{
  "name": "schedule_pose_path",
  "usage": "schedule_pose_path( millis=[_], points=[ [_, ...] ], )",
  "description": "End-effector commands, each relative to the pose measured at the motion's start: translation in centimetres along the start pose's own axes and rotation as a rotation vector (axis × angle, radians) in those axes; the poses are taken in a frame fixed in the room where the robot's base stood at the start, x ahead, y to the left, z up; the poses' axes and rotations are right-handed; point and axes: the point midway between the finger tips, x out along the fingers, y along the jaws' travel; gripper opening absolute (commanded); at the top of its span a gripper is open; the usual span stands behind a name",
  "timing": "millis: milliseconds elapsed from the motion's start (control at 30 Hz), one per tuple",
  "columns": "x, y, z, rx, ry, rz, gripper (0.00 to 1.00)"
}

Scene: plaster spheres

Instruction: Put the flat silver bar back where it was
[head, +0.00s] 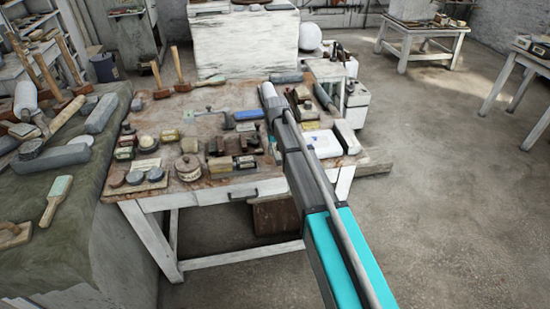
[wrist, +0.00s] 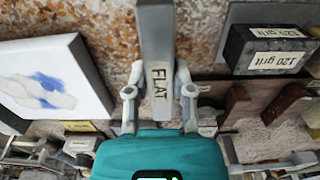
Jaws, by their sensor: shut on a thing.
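The flat silver bar (wrist: 156,30) is a grey metal bar with a paper label reading "FLAT". My gripper (wrist: 158,92) is shut on it, one finger on each side of the labelled end. The bar runs away from the gripper to the top edge of the wrist view, over the stained worktable top. I cannot tell whether it touches the table. In the head view my arm reaches over the right part of the worktable (head: 195,103), and I cannot make out the gripper or the bar clearly there.
A white slab with a blue-smudged cloth (wrist: 50,85) lies left of the bar in the wrist view. A dark block labelled "120 grit" (wrist: 270,50) is at right. Pots, blocks and tools crowd the worktable. A draped bench (head: 60,215) stands at left; open floor (head: 450,200) is at right.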

Motion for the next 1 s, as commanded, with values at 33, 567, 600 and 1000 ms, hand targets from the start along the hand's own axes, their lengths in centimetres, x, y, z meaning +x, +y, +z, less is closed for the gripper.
schedule_pose_path(
  millis=[33, 567, 600, 1000],
  points=[
    [0.8, -0.1, -0.3, 0.0, 0.0, 0.0, 0.0],
    [3.2, -0.1, -0.1, 0.0, 0.0, 0.0, 0.0],
    [3.2, -0.1, -0.1, 0.0, 0.0, 0.0, 0.0],
    [3.5, -0.1, -0.1, 0.0, 0.0, 0.0, 0.4]
  ],
)
